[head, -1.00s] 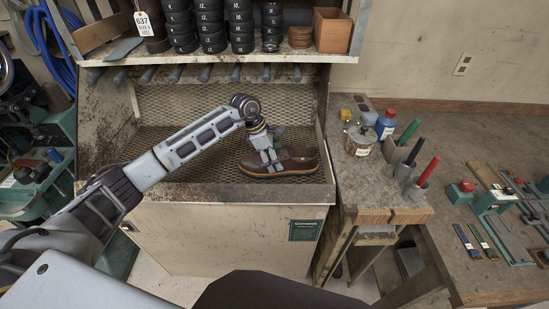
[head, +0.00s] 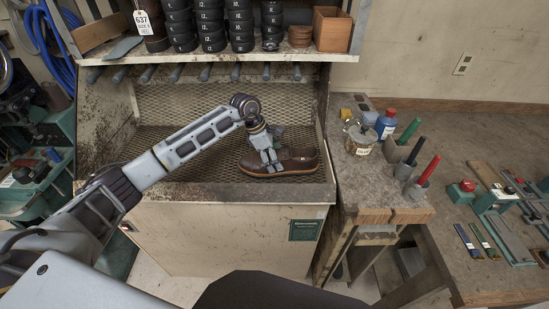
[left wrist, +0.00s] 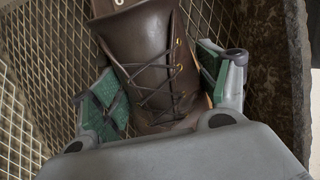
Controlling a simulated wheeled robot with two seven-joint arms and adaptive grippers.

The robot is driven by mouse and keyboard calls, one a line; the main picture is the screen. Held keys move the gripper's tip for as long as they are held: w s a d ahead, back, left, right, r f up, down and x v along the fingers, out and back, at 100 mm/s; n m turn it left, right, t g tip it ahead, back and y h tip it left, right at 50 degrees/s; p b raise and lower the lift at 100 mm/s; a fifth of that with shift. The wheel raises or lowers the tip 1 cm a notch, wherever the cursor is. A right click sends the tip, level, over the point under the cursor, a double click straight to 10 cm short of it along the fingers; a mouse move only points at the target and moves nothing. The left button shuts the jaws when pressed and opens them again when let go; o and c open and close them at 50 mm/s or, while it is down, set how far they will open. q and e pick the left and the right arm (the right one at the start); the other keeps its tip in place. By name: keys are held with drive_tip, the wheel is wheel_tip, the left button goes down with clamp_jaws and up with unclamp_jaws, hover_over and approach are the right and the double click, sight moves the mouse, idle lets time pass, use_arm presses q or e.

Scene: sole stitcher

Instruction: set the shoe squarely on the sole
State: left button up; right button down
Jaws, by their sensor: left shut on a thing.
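Whether shoe and sole are squarely lined up is too small to tell. My left gripper (head: 272,163) reaches down over the shoe from above and is shut on it. In the left wrist view the green-padded fingers of the left gripper (left wrist: 158,92) stand on both sides of the laced shoe (left wrist: 155,75). The sole is mostly hidden there. My right gripper is not in view.
The bay has a mesh floor (head: 205,170), side walls and a front lip (head: 235,193). A shelf (head: 215,58) with black rolls hangs above.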

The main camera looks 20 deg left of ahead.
use_arm(q)
drive_tip(key=shift+f, duration=0.1)
idle(1.1)
drive_tip(key=o, duration=1.3)
drive_tip(key=shift+v, duration=6)
